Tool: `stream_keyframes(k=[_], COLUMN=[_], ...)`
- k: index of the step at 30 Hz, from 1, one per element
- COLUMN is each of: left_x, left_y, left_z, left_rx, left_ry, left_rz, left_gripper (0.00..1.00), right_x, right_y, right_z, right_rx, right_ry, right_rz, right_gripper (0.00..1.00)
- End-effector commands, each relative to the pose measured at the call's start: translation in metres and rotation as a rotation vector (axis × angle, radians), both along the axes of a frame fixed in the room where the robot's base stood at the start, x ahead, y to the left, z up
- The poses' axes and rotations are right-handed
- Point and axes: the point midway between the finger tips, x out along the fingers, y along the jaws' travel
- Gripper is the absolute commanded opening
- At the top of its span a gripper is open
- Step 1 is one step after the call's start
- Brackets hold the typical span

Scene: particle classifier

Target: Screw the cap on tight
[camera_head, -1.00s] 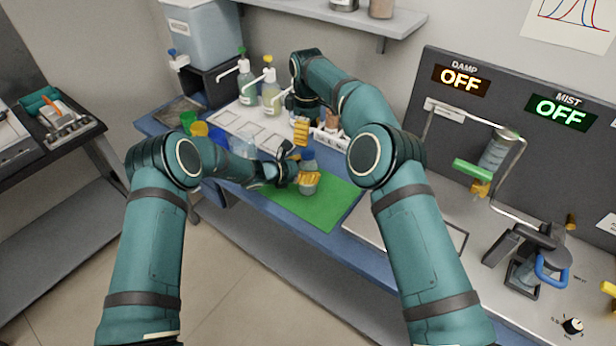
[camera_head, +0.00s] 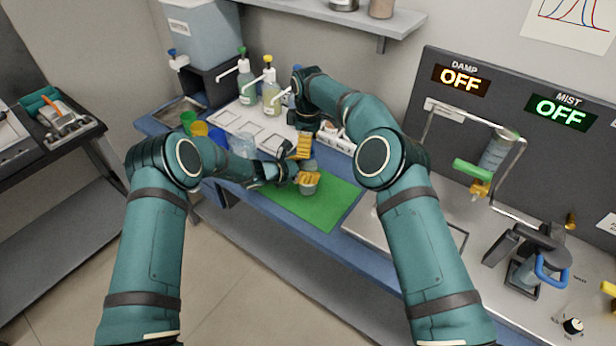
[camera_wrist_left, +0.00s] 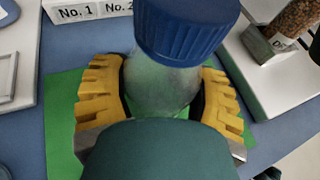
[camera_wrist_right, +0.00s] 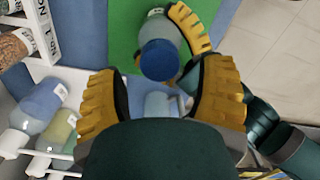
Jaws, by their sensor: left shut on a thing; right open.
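A clear bottle (camera_wrist_left: 160,88) with a blue cap (camera_wrist_left: 185,28) on its top stands over the green mat (camera_head: 330,200). My left gripper (camera_wrist_left: 163,75) is shut around the bottle's body, one yellow finger on each side. In the right wrist view the cap (camera_wrist_right: 160,60) faces me, with part of the bottle (camera_wrist_right: 165,28) behind it. My right gripper (camera_wrist_right: 160,82) is open, its fingers apart, just short of the cap and not touching it. In the head view my right gripper (camera_head: 300,150) hides the cap. How tightly the cap sits cannot be seen.
Green and yellow cups (camera_head: 198,129) are at the left. A clear container (camera_head: 242,145) is near my left forearm. A rack of jars (camera_head: 337,138) stands behind my right gripper. The mat's front is clear.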

Motion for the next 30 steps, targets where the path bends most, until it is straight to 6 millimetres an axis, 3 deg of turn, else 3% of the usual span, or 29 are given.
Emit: stream_keyframes(k=[6,18,24,30], left_x=[0.0,0.0,0.0,0.0], left_y=[0.0,0.0,0.0,0.0], left_z=[0.001,0.001,0.001,0.001], left_rx=[-0.001,0.0,-0.001,-0.001], left_ry=[-0.002,-0.001,-0.001,-0.001], left_rz=[0.0,0.0,0.0,0.0], left_gripper=[0.0,0.0,0.0,0.0], right_x=[0.0,0.0,0.0,0.0], right_y=[0.0,0.0,0.0,0.0], right_z=[-0.022,-0.026,-0.026,-0.026], right_rx=[-0.001,0.0,0.0,0.0], right_ry=[0.0,-0.001,-0.001,-0.001], right_rz=[0.001,0.0,0.0,0.0], right_gripper=[0.68,0.66,0.0,0.0])
